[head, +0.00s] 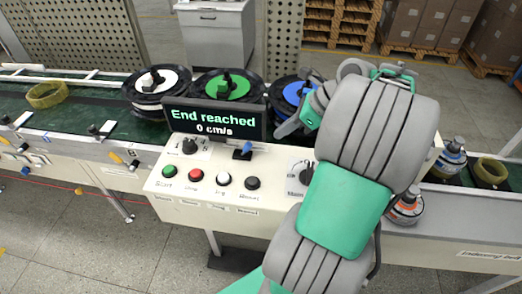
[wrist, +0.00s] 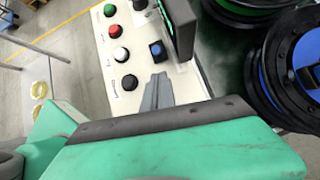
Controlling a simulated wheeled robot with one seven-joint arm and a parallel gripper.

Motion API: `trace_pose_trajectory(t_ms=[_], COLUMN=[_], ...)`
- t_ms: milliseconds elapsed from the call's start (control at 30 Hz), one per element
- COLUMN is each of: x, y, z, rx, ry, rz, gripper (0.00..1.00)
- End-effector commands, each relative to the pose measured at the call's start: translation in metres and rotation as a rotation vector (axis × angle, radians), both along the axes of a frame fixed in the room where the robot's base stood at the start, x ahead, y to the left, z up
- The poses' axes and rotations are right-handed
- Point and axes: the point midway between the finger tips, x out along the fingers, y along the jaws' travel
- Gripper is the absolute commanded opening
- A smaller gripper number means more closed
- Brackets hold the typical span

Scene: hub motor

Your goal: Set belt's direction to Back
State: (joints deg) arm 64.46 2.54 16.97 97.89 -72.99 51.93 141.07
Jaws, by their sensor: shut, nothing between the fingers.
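The control panel (head: 215,190) stands in front of the belt (head: 100,125). Its display (head: 216,119) reads "End reached" and "0 cm/s". A blue selector (head: 243,150) sits below the display; it also shows in the wrist view (wrist: 157,50). A black knob (head: 189,146) is to its left, and a black rotary switch (head: 304,172) marked "Main" is to its right. I cannot read which control sets direction, nor the blue selector's setting. My gripper (wrist: 159,80) is shut and empty, over the panel near the blue selector, apart from it.
Green (head: 169,171), red (head: 195,175), white (head: 223,179) and black (head: 252,183) push buttons line the panel front. Reels with white (head: 160,80), green (head: 228,88) and blue (head: 292,92) tops stand behind the display, close to my arm.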

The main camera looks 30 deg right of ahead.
Motion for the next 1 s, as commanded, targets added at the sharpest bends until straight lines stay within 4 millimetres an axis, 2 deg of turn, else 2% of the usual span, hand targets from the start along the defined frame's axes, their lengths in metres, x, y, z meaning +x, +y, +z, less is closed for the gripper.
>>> trace_pose_trajectory(t_ms=[233, 500, 700, 1000], x=[0.004, 0.027, 0.041, 0.045], y=[0.005, 0.029, 0.041, 0.044], z=[-0.009, -0.051, -0.073, -0.078], rx=[0.003, 0.003, 0.001, -0.001], ry=[0.001, 0.002, 0.001, 0.001], rz=[0.002, 0.005, 0.002, 0.0], gripper=[0.0, 0.0, 0.0, 0.0])
